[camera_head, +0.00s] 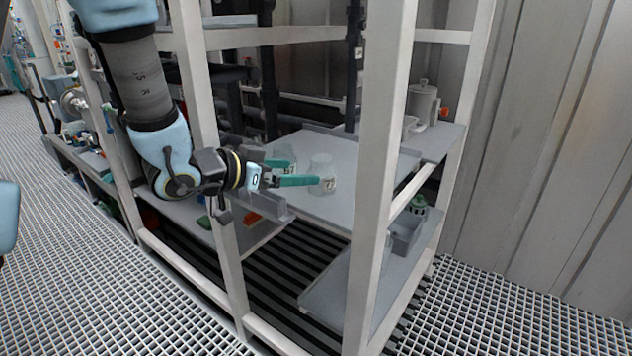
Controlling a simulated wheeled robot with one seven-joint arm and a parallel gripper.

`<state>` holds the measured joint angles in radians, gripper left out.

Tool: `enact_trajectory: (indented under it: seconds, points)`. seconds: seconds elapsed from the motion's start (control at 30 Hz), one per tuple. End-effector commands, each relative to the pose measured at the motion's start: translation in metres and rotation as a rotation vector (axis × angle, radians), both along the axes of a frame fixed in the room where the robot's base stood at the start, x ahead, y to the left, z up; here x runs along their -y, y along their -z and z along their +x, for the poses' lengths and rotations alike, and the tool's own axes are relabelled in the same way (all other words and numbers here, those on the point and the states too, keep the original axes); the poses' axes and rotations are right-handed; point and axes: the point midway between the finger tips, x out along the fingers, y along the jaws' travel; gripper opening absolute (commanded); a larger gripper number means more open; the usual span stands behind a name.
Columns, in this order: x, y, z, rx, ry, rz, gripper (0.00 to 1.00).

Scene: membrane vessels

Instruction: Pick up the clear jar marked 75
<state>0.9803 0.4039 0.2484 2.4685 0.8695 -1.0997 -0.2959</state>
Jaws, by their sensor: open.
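A clear jar (322,165) with a small white label stands upright on a grey shelf plate (332,208) inside the white frame. A second clear vessel (281,155) with a label stands to its left, partly hidden by the teal fingers. The labels are too small to read, so I cannot tell which is marked 75. My gripper (304,174) reaches in from the left with its teal fingers apart. I cannot tell whether either finger touches a jar.
White frame posts stand on both sides of my gripper, the nearer right post (378,180) in front of the shelf. A lidded white container (422,102) stands at the back right. A grey bin (405,232) and a green object (418,203) sit lower right. The grated floor is clear.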

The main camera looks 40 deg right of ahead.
Motion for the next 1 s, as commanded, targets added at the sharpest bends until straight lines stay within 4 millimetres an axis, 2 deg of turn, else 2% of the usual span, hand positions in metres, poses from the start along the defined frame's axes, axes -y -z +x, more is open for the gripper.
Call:
enact_trajectory:
  seconds: [0.2, 0.43, 0.7, 0.8, 1.0]
  points:
    - [0.032, 0.011, 0.002, 0.000, 0.001, 0.003, 1.00]
    - [0.047, 0.017, 0.005, 0.001, -0.003, 0.003, 1.00]
    - [0.081, 0.031, 0.011, 0.001, -0.003, 0.003, 1.00]
    - [0.088, 0.033, 0.011, 0.001, -0.004, 0.002, 1.00]
    - [0.089, 0.034, 0.012, 0.002, -0.005, 0.002, 1.00]
